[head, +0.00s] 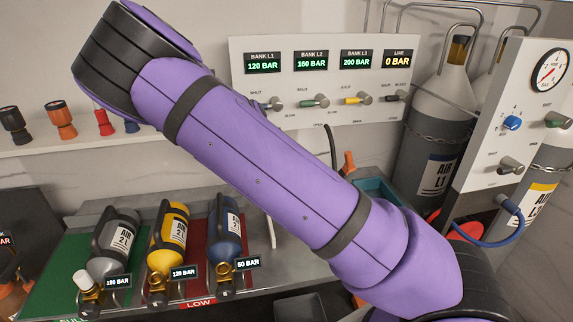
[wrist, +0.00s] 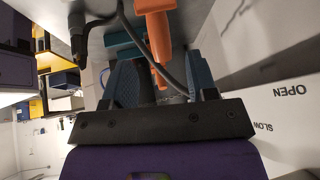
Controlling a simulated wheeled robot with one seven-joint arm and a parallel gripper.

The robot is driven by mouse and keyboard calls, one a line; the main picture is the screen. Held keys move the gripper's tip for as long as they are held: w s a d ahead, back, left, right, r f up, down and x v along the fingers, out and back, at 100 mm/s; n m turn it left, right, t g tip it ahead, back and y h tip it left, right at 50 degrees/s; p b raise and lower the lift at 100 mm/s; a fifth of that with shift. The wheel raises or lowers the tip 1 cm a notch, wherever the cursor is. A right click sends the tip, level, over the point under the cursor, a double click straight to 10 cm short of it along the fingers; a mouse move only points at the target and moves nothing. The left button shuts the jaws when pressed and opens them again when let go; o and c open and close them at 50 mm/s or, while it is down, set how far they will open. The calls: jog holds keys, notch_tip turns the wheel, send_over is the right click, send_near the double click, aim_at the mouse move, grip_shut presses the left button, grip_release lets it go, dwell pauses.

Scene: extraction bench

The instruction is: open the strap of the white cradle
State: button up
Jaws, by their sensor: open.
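In the wrist view my gripper (wrist: 163,72) has its two blue-grey fingers apart, with no cradle or strap seen between them. An orange handle-like part (wrist: 158,38) and a dark hose (wrist: 135,38) show beyond and between the fingers; whether they touch is unclear. In the head view my purple arm crosses the middle and my gripper is out of sight. I cannot make out the white cradle or its strap in either view. A thin pale upright piece (head: 271,228) stands beside the bottle rack, partly behind my arm; I cannot tell what it belongs to.
Grey (head: 113,243), yellow (head: 169,240) and blue (head: 225,235) bottles lie on the bench at left. A white valve panel (head: 300,115) stands behind. A teal bin (head: 376,187) and large grey cylinders (head: 436,130) are at right, close to my arm.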

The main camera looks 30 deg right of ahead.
jog(key=shift+v, duration=2.75)
jog(key=shift+d+f, duration=0.1)
jog(key=shift+s+d+r+t+y, duration=0.1)
jog(key=shift+s+d+t+y, duration=0.05)
jog(key=shift+d+y, duration=0.9)
jog(key=shift+s+d+r+t+y, duration=0.1)
jog(key=shift+s+d+t+y, duration=0.1)
jog(key=shift+d+y, duration=0.85)
jog(key=shift+s+d+t+y, duration=0.1)
jog(key=shift+d+t+y, duration=0.05)
jog(key=shift+d+y, duration=0.9)
jog(key=f, duration=0.3)
jog(key=w+f, duration=0.1)
jog(key=f, duration=0.6)
jog(key=shift+w+d+f, duration=0.1)
jog(key=shift+w+f, duration=0.05)
jog(key=shift+f, duration=0.15)
grip_shut()
